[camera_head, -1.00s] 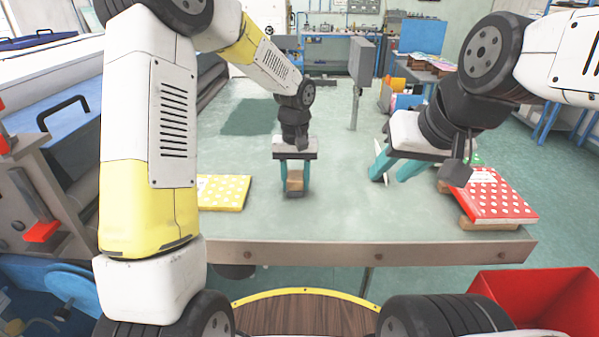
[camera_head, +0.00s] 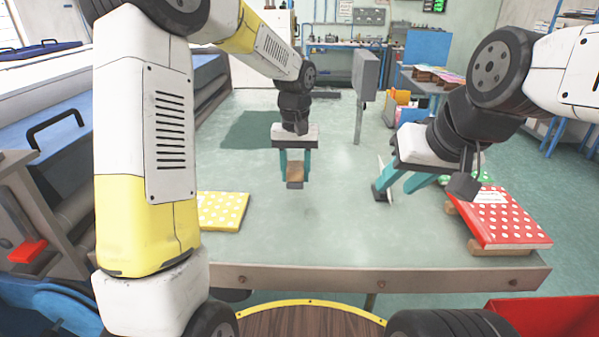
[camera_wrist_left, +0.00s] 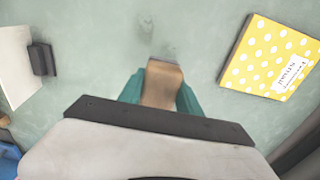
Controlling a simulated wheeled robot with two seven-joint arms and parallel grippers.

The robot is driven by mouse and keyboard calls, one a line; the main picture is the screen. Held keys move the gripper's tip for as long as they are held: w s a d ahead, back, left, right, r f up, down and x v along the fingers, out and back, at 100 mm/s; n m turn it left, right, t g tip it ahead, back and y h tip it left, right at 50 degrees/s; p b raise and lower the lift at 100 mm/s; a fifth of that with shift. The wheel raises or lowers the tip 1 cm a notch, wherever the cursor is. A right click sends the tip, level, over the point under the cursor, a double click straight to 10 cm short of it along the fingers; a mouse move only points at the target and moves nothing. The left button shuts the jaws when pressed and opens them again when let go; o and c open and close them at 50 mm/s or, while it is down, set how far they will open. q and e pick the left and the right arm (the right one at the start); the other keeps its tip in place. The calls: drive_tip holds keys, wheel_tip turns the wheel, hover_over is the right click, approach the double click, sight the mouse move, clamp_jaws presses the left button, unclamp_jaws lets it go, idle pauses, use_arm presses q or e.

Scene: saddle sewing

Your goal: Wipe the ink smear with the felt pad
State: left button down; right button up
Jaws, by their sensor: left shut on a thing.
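My left gripper (camera_head: 295,168) is shut on a wooden block with a dark underside, the felt pad (camera_head: 295,174). The block also shows between the teal fingers in the left wrist view (camera_wrist_left: 162,84). It appears to be held above the grey-green tabletop; its underside is mostly hidden.
A yellow dotted book (camera_head: 222,211) lies left of the left gripper. A red dotted book (camera_head: 500,215) rests on wooden supports at the right. A grey box on a post (camera_head: 365,75) stands behind. The tabletop (camera_head: 330,240) in front of the pad is clear.

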use_arm(q)
drive_tip(key=shift+r, duration=1.3)
